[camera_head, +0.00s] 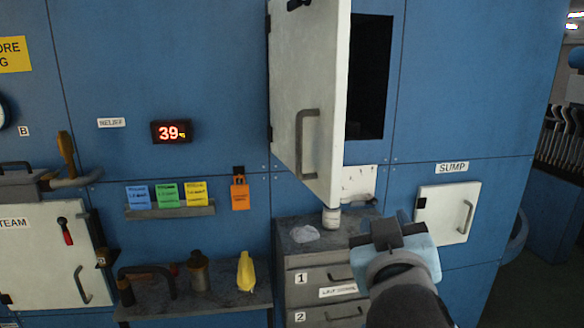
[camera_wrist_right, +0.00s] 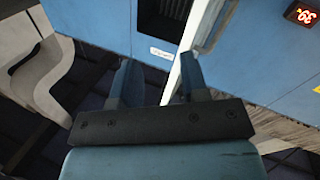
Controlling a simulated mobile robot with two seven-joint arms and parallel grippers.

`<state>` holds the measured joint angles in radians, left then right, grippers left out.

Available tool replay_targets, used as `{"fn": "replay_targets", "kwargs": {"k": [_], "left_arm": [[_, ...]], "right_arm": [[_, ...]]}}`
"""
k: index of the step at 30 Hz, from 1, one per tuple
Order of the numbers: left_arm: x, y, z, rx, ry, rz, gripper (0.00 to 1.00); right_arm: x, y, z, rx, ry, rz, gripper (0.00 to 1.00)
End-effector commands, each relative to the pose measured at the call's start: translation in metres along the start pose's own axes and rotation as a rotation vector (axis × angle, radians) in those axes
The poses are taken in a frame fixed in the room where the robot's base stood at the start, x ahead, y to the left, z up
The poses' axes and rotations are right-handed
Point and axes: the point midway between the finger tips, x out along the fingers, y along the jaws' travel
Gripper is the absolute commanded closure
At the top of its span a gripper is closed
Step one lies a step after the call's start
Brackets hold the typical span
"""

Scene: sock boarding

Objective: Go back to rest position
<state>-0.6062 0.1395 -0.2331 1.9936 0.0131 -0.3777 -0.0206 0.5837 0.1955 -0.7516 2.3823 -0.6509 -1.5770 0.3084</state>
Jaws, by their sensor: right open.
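My right gripper (camera_head: 388,226) reaches in from the bottom right in the head view, in front of the lower right part of the blue wall. It also shows in the right wrist view (camera_wrist_right: 157,80), with its two fingers apart and nothing held between them. A white edge, perhaps the open cabinet door, shows beside the right-hand finger; I cannot tell whether they touch. The tall white cabinet door (camera_head: 308,95) stands swung open, left of and above the gripper. My left gripper is in neither view.
The grey drawer unit (camera_head: 300,262) stands just left of my right gripper, with a white jar (camera_head: 331,218) and a crumpled pale item (camera_head: 304,234) on top. The small SUMP door (camera_head: 462,213) is shut to the right. A shelf (camera_head: 220,297) at lower left holds a yellow item (camera_head: 245,272).

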Motion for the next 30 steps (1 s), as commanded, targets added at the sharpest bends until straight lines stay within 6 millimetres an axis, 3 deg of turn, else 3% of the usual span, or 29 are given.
{"fn": "replay_targets", "kwargs": {"k": [3,15,23,26,30], "left_arm": [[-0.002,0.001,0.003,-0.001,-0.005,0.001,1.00],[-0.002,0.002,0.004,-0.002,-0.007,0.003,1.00],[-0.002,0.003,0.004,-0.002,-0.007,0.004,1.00],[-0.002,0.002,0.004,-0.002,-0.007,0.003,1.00],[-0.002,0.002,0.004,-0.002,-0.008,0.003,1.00]], "right_arm": [[0.016,0.029,0.027,-0.114,-0.008,0.076,0.59],[0.041,0.097,0.076,-0.354,-0.032,0.220,0.59],[0.056,0.062,0.159,-0.424,-0.128,0.020,0.59],[0.056,0.049,0.200,-0.446,-0.170,-0.070,0.59],[0.044,0.029,0.278,-0.459,-0.242,-0.227,0.59]]}}
